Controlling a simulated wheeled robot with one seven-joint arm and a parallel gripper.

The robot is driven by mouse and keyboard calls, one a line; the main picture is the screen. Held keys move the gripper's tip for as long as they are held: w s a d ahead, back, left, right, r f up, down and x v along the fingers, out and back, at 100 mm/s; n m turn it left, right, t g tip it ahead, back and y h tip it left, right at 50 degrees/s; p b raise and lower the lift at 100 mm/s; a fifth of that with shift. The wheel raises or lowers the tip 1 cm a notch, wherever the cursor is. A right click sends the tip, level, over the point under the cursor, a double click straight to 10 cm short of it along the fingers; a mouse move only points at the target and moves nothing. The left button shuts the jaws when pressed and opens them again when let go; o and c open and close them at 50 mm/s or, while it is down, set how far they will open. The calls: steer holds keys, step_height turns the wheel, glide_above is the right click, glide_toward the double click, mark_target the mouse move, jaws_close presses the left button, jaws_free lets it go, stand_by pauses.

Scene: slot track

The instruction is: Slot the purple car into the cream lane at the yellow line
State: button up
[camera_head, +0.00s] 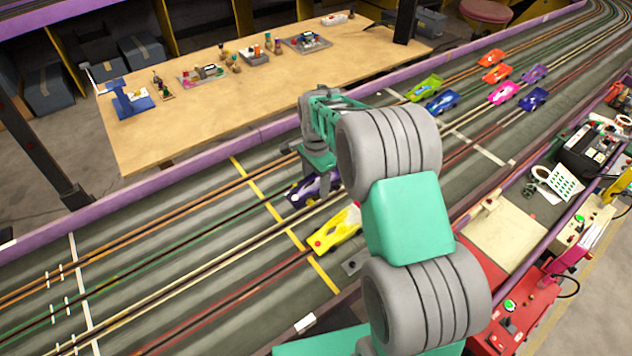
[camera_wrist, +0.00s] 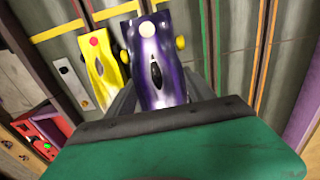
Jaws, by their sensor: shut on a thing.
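The purple car (camera_head: 308,191) is held by my gripper (camera_head: 318,165), which hangs over the track just right of the yellow line (camera_head: 272,208). In the wrist view my gripper (camera_wrist: 160,100) is shut on the purple car (camera_wrist: 157,62), whose nose points at the yellow line (camera_wrist: 122,10). The cream lane (camera_head: 262,240) runs between the green and red lanes. The purple car appears near the cream lane, on its green-lane side in the head view. Its underside is hidden, so I cannot tell whether it touches the track.
A yellow car (camera_head: 336,230) stands close beside the purple car, about on the red lane, near the yellow line; it also shows in the wrist view (camera_wrist: 103,68). Several other cars stand farther up the track. The track left of the yellow line is clear.

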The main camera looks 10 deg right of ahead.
steer(key=shift+a, duration=0.1)
steer(key=shift+s+a, duration=0.1)
steer(key=shift+a, duration=0.05)
steer(key=shift+s+a+f, duration=0.1)
steer(key=shift+f, duration=0.2)
steer(key=b, duration=0.4)
glide_above(314, 210)
steer(key=shift+w+f, duration=0.25)
steer(key=shift+f, duration=1.05)
steer(key=shift+w+f, duration=0.2)
steer(key=shift+f, duration=1.1)
steer(key=shift+f+b, duration=0.5)
steer(key=shift+f, duration=0.65)
steer(key=o, duration=1.6)
steer(key=shift+o, duration=0.2)
step_height(314, 210, up, 8)
steer(key=shift+f, duration=0.1)
